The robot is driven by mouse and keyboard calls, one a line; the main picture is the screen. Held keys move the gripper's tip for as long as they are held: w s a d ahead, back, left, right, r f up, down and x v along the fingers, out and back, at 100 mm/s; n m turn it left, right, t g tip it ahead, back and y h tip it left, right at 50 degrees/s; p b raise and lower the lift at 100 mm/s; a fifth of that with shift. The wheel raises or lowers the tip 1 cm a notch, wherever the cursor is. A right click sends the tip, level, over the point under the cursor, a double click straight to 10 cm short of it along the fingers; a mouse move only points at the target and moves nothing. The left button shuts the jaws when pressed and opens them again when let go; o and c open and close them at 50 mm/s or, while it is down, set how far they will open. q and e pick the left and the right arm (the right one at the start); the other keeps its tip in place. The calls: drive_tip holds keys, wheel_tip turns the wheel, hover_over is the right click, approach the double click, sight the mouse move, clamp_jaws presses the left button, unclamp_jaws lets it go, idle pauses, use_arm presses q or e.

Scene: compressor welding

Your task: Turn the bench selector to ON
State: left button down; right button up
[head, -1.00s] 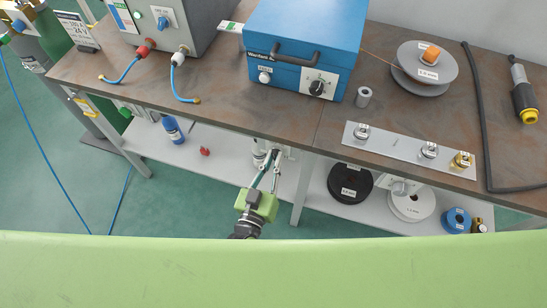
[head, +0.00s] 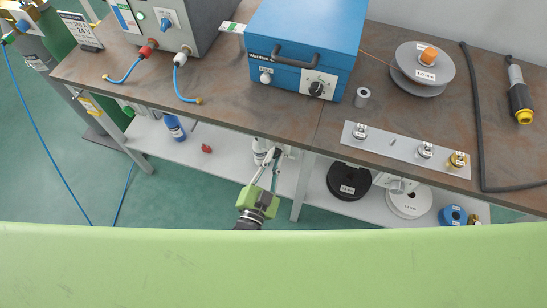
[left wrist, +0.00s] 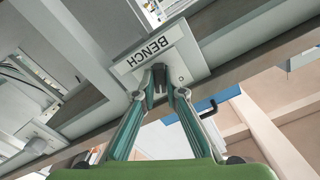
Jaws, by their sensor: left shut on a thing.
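The bench selector's pale plate (left wrist: 190,55), labelled BENCH, is on the front edge of the workbench in the left wrist view. Its small dark knob (left wrist: 158,78) sits between the fingertips of my left gripper (left wrist: 160,90). The gripper is shut on the knob, and the fingers hide part of it. I cannot read ON or OFF marks, so the knob's setting is unclear. In the head view my left gripper (head: 273,160) reaches up to the bench's front edge, and the selector is mostly hidden behind it. My right gripper is not in view.
The workbench (head: 235,115) carries a blue box (head: 300,35), a wire spool (head: 420,70) and a plate with several fittings (head: 395,144). A lower shelf (head: 225,160) runs beneath, holding black (head: 348,186) and white (head: 408,203) spools. A bench leg stands just right of my left gripper.

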use_arm(q)
drive_tip(key=shift+w+d+r, duration=0.1)
drive_tip(key=shift+w+r, duration=0.15)
drive_tip(key=shift+r, duration=0.25)
drive_tip(key=c, duration=2.1)
unclamp_jaws()
drive_tip(key=shift+f, duration=0.1)
drive_tip(key=shift+s+f, duration=0.15)
drive_tip(key=shift+s, duration=0.3)
drive_tip(key=v, duration=1.1)
drive_tip(key=shift+s, duration=0.15)
